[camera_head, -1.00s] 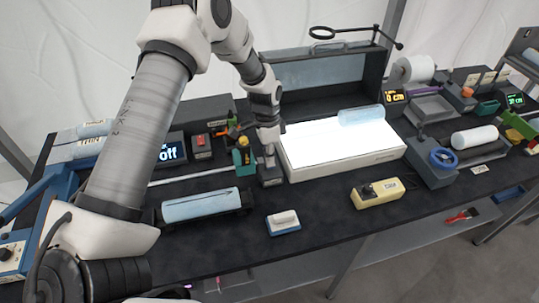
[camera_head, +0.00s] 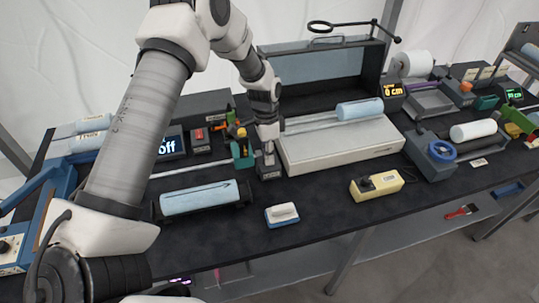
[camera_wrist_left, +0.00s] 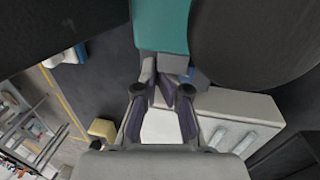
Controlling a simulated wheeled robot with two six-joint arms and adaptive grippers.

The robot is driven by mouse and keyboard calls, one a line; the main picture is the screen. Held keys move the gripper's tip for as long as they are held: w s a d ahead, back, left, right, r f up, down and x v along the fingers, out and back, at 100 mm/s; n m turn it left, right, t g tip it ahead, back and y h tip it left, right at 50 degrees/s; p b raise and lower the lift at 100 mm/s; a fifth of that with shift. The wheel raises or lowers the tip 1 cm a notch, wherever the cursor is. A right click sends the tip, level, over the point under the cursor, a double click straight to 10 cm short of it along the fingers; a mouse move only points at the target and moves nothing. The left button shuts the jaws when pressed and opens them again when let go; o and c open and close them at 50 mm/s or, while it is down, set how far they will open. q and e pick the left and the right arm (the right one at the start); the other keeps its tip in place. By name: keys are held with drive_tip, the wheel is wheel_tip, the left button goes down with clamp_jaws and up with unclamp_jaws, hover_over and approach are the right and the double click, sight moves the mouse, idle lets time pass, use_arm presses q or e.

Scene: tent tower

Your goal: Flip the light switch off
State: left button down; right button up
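The light box (camera_head: 335,155) is a low pale box in the middle of the bench, and its top is unlit. A small dark switch block (camera_head: 269,173) stands at its left front corner. My left gripper (camera_head: 266,155) points down right over this block, with its tips at or very near its top; contact is hard to tell. In the left wrist view the fingers (camera_wrist_left: 162,84) come together at the tips, with no object seen held. The switch lever is hidden by the fingers. My right gripper is out of view.
A teal holder with tools (camera_head: 243,155) stands close left of the gripper. A blue roll in a dark tray (camera_head: 200,198), a white-topped blue block (camera_head: 282,214) and a yellow box (camera_head: 377,186) lie in front. A blue cylinder (camera_head: 360,110) rests on the light box.

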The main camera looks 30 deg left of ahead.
use_arm(q)
drive_tip(key=shift+w+a, duration=0.35)
drive_tip(key=shift+r+p, duration=0.4)
drive_tip(key=shift+p, duration=0.05)
drive_tip(key=r+p, duration=0.3)
drive_tip(key=shift+d+r, duration=0.15)
drive_tip(key=shift+d, duration=0.1)
drive_tip(key=shift+s+d+r+b, duration=0.25)
drive_tip(key=shift+r+b, duration=0.3)
drive_tip(key=shift+b, duration=0.25)
wheel_tip(320, 180, up, 8)
drive_tip(key=s+d+b, duration=0.1)
drive_tip(key=b, duration=0.1)
drive_tip(key=shift+s+d+r, duration=0.2)
drive_tip(key=shift+s+r, duration=0.05)
drive_tip(key=shift+s, duration=0.1)
